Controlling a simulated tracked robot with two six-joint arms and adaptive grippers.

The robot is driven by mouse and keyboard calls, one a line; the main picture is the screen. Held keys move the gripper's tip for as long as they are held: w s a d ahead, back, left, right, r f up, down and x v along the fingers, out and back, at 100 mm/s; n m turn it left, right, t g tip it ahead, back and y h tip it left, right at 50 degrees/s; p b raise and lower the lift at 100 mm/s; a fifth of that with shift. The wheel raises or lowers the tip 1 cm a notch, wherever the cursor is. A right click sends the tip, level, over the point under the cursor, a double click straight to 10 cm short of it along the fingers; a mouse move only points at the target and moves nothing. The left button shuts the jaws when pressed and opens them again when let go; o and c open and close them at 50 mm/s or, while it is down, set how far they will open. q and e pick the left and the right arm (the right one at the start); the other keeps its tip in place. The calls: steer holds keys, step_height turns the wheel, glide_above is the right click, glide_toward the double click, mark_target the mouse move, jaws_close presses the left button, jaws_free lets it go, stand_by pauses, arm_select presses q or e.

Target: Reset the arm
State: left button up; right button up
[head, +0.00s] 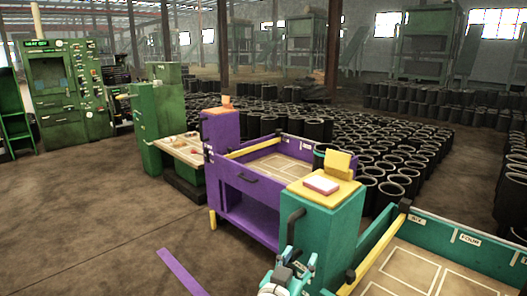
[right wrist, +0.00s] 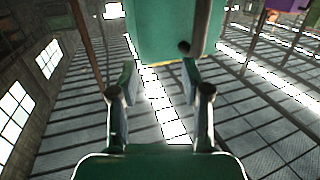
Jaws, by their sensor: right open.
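My right gripper (head: 291,266) shows at the bottom of the head view, in front of the teal cabinet (head: 322,225). In the right wrist view its two fingers (right wrist: 160,84) stand apart with nothing between them. A teal surface (right wrist: 165,35) fills the top middle of that view, beyond the fingertips; I cannot tell whether they touch it. Roof beams and bright windows lie behind, so the wrist camera looks upward. My left gripper is in neither view.
A teal tray table (head: 400,285) stands at the lower right, and a purple table (head: 245,205) stands left of the teal cabinet. Many black rubber sleeves (head: 370,145) cover the floor behind. A green machine (head: 65,95) stands far left. The floor (head: 90,225) at left is mostly open.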

step_height(320, 180, down, 12)
steer(key=w+d+n+g+y, duration=0.1)
steer(key=w+d+n+y, duration=0.1)
steer(key=n+y, duration=0.15)
steer(key=s+d+f+g+y, duration=0.1)
steer(key=s+f+g+y, duration=0.15)
steer(key=s+f, duration=0.4)
steer(key=s+d+f+g+y, duration=0.1)
steer(key=s+f+g+y, duration=0.2)
steer(key=f, duration=0.6)
steer(key=s+d+f+g+y, duration=0.1)
steer(key=s+f+g, duration=0.2)
steer(key=s+f, duration=0.4)
steer(key=s+f+g+y, duration=0.2)
steer(key=s+f+g, duration=0.35)
steer(key=s, duration=0.75)
step_height(320, 180, up, 21)
steer(key=p, duration=2.1)
steer(key=shift+s+a+p, duration=0.2)
steer(key=shift+s+p, duration=0.05)
steer(key=shift+p, duration=0.15)
steer(key=shift+f, duration=0.1)
